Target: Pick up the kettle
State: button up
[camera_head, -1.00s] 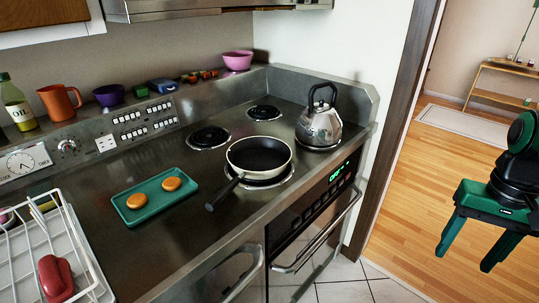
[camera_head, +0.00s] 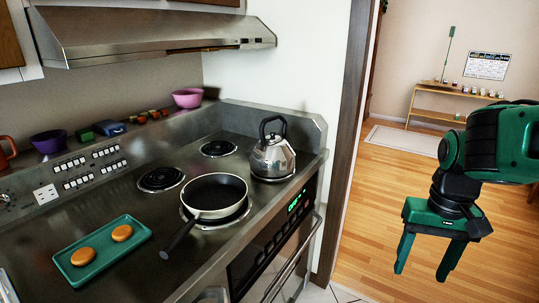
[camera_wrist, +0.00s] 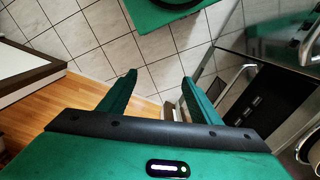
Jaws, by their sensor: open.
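My gripper (camera_head: 422,273) is green, open and empty. It hangs pointing down to the right of the stove, over the floor, well apart from the kettle. I cannot make out the kettle in the wrist view.
A black frying pan (camera_head: 215,192) sits on the front burner left of the kettle, its handle toward the front left. A teal tray (camera_head: 64,255) with two round buns lies further left. The range hood (camera_head: 150,32) hangs above. A doorway frame (camera_head: 345,150) stands between the stove and my gripper.

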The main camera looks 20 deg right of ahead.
aim_at(272, 156)
jog(key=u, duration=2.15)
jog(key=k, duration=0.8)
jog(key=z, duration=1.4)
jog(key=i, duration=1)
